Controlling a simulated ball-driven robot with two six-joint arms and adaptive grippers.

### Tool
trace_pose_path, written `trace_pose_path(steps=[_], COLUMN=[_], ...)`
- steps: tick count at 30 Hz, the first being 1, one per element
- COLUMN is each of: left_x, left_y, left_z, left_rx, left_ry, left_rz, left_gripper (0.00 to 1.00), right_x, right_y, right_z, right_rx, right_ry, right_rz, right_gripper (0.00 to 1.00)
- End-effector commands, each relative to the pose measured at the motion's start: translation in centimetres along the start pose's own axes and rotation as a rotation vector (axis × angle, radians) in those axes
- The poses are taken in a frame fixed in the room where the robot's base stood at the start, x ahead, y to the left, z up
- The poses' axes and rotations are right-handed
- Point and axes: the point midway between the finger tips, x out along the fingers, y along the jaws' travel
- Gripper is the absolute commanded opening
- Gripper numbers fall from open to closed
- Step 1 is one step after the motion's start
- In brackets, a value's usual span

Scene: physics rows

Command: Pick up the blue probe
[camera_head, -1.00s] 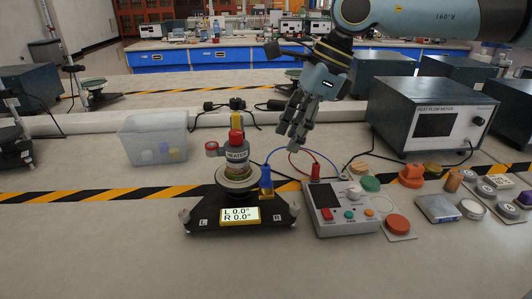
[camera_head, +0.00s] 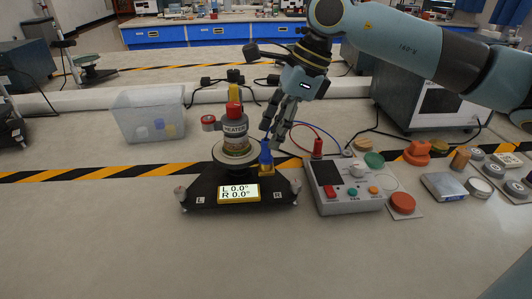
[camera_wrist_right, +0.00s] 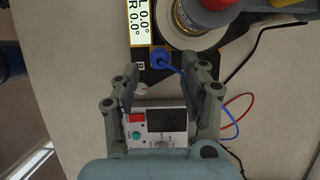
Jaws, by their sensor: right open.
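The blue probe (camera_head: 266,153) stands upright at the right side of the black heater stand (camera_head: 219,204), in a yellow holder. A blue wire runs from its top. My right gripper (camera_head: 274,140) is open, just above and beside the probe, and partly covers its wire. In the right wrist view the probe (camera_wrist_right: 161,56) lies between and just beyond the open fingertips of my right gripper (camera_wrist_right: 166,70). Nothing is between the fingers except the view of the meter below. My left gripper is not in view.
A grey control box (camera_head: 345,201) with buttons stands close to the right of the stand, with a red probe (camera_head: 318,149) at its top. A clear bin (camera_head: 148,113) stands at the left. Several knobs and discs lie at the right. The front of the table is clear.

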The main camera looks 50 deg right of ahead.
Motion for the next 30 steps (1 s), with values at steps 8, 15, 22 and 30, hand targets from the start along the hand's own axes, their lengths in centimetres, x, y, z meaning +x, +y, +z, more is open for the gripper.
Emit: trace_pose_path(steps=[8,15,22,30], left_x=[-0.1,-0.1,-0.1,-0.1], left_y=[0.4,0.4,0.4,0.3], left_z=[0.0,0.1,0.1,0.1], left_rx=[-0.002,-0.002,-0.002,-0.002], left_ry=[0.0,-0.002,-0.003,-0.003], left_rz=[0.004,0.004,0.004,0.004], left_gripper=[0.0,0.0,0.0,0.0], right_x=[3.3,3.7,3.6,3.6], right_y=[0.0,0.0,0.0,0.0], right_z=[0.5,0.4,0.4,0.4], right_rx=[0.001,0.0,0.0,0.0], right_ry=[-0.002,0.0,0.0,0.0], right_rz=[0.002,0.0,0.0,0.0], right_gripper=[0.44,0.44,0.2,0.0])
